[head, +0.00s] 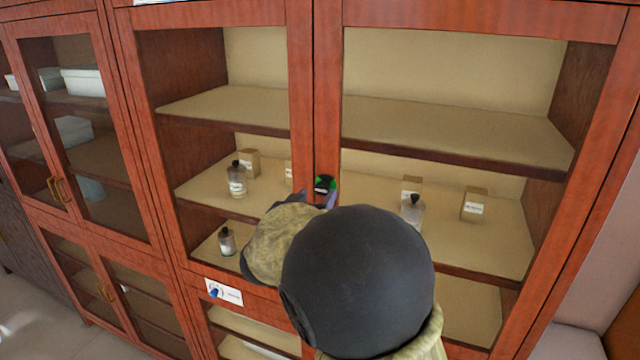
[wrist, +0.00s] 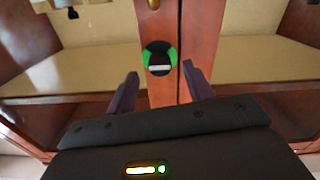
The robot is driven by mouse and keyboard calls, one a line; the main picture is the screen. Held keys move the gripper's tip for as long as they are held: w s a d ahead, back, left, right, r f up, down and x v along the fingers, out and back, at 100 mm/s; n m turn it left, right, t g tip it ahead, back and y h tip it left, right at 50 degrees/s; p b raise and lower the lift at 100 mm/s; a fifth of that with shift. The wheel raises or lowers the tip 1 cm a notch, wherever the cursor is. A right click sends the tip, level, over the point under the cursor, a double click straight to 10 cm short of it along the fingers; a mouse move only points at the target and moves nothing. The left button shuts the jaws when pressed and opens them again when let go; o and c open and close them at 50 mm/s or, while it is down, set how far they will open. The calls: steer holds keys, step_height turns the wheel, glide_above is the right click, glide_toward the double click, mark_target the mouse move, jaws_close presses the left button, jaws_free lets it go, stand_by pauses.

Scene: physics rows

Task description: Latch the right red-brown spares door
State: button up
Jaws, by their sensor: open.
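The right red-brown door (head: 327,90) has a wooden frame around a large clear pane. It looks closed or nearly closed beside the left door (head: 300,80); I cannot tell whether a small gap remains. A round black latch knob with green marks (head: 325,184) sits low on the meeting stiles. In the wrist view the same latch knob (wrist: 160,58) shows a pale bar across it. My gripper (wrist: 160,70) is open, with one dark finger on each side of the knob and no visible contact. In the head view my arm hides most of my gripper.
Behind the panes, shelves (head: 450,130) hold bottles (head: 237,180) and small boxes (head: 474,204). A white label (head: 223,292) is on the rail below the left door. Another glazed cabinet (head: 75,130) stands at the left. A brass fitting (wrist: 153,4) shows above the knob.

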mark_target(321, 190)
steer(key=x, duration=0.3)
steer(key=shift+w+p, duration=0.15)
steer(key=shift+p, duration=0.25)
steer(key=c, duration=1)
steer(key=shift+o, duration=0.2)
